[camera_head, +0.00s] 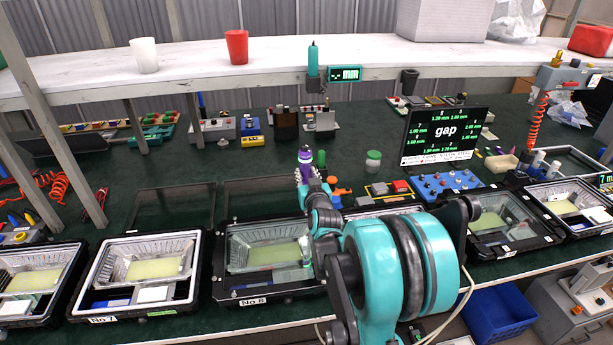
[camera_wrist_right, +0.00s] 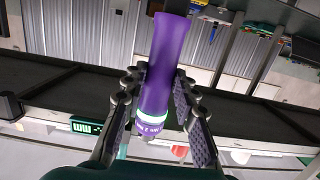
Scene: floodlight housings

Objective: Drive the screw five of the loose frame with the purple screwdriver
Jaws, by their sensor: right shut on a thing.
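My right gripper (camera_head: 307,176) is shut on the purple screwdriver (camera_head: 305,157), which it holds upright above the bench. In the right wrist view the purple screwdriver (camera_wrist_right: 165,60) sits between the two fingers of my right gripper (camera_wrist_right: 158,98); its tip cannot be made out. Below and left of the gripper in the head view is the dark-framed housing labelled No 8 (camera_head: 226,285), partly covered by my right arm. A glass-covered dark frame (camera_head: 545,232) lies to the right. I cannot tell which frame is the loose one, nor make out screw five. My left gripper is not in view.
Open housings, including No 7 (camera_head: 93,306), line the bench's front edge. A green-lidded jar (camera_head: 373,160) and small coloured blocks (camera_head: 378,189) are near the gripper. A shelf (camera_head: 200,68) spans the back.

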